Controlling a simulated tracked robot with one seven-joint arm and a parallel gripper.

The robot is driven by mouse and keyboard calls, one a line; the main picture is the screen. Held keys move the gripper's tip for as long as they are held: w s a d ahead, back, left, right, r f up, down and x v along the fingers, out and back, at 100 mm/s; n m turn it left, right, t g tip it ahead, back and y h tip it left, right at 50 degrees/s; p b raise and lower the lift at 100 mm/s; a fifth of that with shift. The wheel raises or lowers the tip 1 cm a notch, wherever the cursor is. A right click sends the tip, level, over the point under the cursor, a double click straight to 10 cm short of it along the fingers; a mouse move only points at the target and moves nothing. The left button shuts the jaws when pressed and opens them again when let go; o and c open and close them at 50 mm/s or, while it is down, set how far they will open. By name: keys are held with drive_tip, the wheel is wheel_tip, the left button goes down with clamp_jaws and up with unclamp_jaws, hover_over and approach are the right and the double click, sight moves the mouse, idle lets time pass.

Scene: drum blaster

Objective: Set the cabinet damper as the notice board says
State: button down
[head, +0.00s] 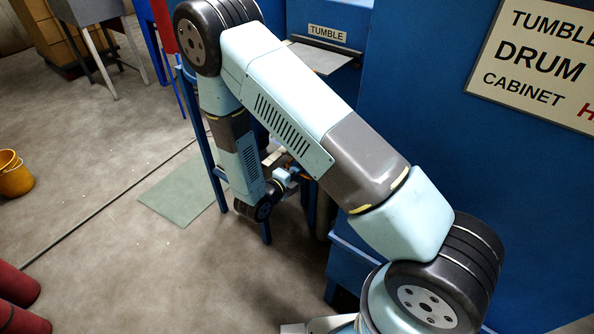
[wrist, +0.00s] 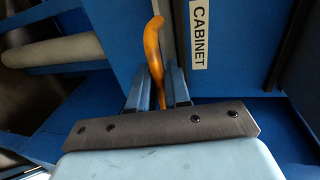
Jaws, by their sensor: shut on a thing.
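An orange lever (wrist: 152,42), curved at its top, stands beside a white label reading CABINET (wrist: 200,35) on blue metal in the wrist view. My gripper (wrist: 160,82) is shut on the orange lever, one blue-grey finger on each side of its lower part. In the head view my gripper (head: 281,181) is small and partly hidden by my arm; the lever cannot be made out there. The notice board (head: 538,65) at the upper right reads TUMBLE, DRUM and CABINET; a red letter H starts at the cut-off right edge, so the settings are not readable.
A blue machine (head: 455,150) fills the right side. A plate labelled TUMBLE (head: 327,33) sits above a grey shelf (head: 320,58). A pale pipe (wrist: 55,50) runs left of the lever. A yellow bucket (head: 15,177) and red cylinders (head: 15,290) stand left; the middle floor is clear.

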drive_tip(key=shift+s+d+f, duration=0.1)
drive_tip(key=shift+s+f, duration=0.05)
drive_tip(key=shift+f, duration=0.05)
drive_tip(key=c, duration=1.3)
unclamp_jaws()
drive_tip(key=shift+c, duration=0.2)
drive_tip(key=shift+r, duration=0.1)
drive_tip(key=v, duration=1.3)
drive_tip(key=shift+a, duration=0.4)
drive_tip(key=shift+s, duration=0.15)
